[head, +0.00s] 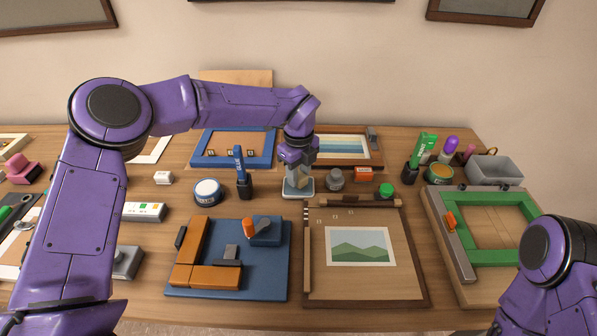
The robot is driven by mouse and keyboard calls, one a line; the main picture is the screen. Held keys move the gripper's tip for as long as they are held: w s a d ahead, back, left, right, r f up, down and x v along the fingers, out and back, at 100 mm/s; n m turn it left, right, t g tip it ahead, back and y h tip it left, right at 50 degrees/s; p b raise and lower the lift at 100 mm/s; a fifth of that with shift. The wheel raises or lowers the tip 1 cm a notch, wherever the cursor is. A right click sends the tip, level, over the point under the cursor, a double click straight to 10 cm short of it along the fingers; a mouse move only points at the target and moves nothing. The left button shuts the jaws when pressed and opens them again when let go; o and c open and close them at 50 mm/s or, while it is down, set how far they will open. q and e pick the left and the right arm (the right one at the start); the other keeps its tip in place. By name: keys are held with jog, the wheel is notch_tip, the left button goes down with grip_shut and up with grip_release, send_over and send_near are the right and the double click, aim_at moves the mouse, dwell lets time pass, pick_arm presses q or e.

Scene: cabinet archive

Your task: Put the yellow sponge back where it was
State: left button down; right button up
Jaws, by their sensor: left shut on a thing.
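My left gripper (298,177) points down at the middle of the table and is shut on the yellow sponge (301,182). Only a small tan-yellow part of the sponge shows between the fingers. Directly below is a small pale tray (298,194). I cannot tell whether the sponge touches the tray or hangs just above it. My right arm shows at the lower right, but its gripper is out of the picture.
Close by stand a blue marker in a dark holder (244,180), a round white-topped tin (207,191) and a grey jar (335,180). In front lie a blue board with orange blocks (279,272) and a wooden board with a landscape picture (401,282). A grey bin (495,170) stands right.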

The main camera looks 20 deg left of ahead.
aim_at(299, 174)
pick_arm(q)
jog(key=shift+f, duration=0.85)
jog(key=c, duration=0.8)
grip_release()
jog(key=shift+o, duration=0.2)
jog(key=shift+r, duration=0.4)
notch_tip(299, 174, up, 12)
jog(key=b, duration=0.2)
jog(key=shift+f, duration=0.2)
